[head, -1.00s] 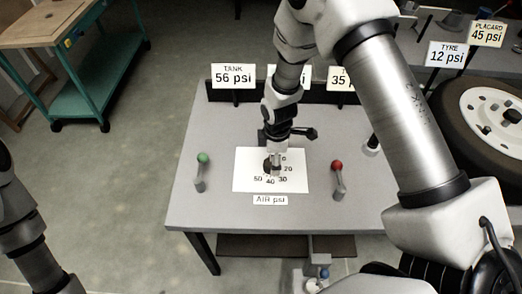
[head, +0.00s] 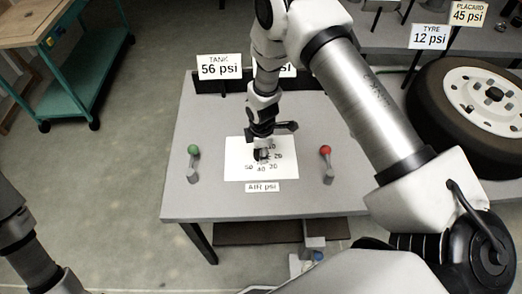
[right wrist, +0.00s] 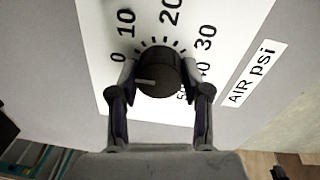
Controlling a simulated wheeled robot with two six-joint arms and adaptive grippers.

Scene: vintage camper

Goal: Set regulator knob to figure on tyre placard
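The black round regulator knob (right wrist: 157,75) sits on a white dial card (head: 238,172) marked 0 to 50, on the grey table. In the right wrist view its pale pointer line points left, close to the 0 side. My right gripper (right wrist: 159,78) is around the knob, one finger on each side, apparently with narrow gaps; contact is unclear. In the head view the right gripper (head: 262,153) reaches down over the dial and partly hides it. The placard sign (head: 468,13) reads 45 psi; the tyre sign (head: 429,36) reads 12 psi. My left gripper is out of view.
A green-topped lever (head: 194,151) and a red-topped lever (head: 326,151) flank the dial. The tank sign (head: 219,67) reads 56 psi; my right arm partly hides another sign. A wheel (head: 480,110) lies at the right. A teal cart (head: 85,70) stands back left.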

